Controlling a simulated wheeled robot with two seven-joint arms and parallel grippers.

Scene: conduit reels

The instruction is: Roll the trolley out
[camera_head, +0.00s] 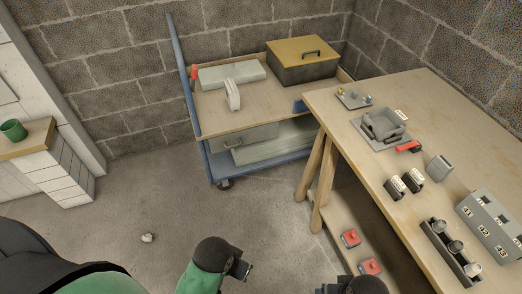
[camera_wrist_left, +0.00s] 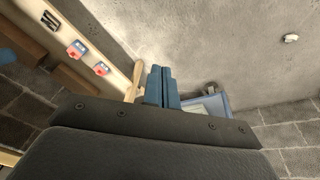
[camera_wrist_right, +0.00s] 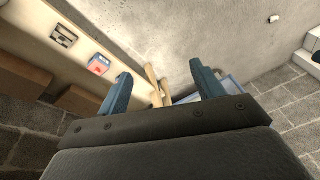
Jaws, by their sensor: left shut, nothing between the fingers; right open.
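The trolley (camera_head: 213,169) stands against the back wall in the head view, with a blue frame, wooden decks and a tall blue upright (camera_head: 178,70) at its left end. Its right end is partly hidden behind the workbench. A blue part of it also shows in the left wrist view (camera_wrist_left: 217,103). My left gripper (camera_head: 243,270) is in front of the trolley, well apart from it, with its fingers (camera_wrist_left: 161,86) together and empty. My right gripper (camera_wrist_right: 162,88) is open and empty; in the head view only its top shows at the bottom edge.
The trolley carries a yellow-lidded box (camera_head: 302,50), a long grey box (camera_head: 231,74) and a white object (camera_head: 232,96). The workbench (camera_head: 345,120) stands at the right with several fittings on it. The floor (camera_head: 130,200) before the trolley is clear except for a small pale lump (camera_head: 147,238).

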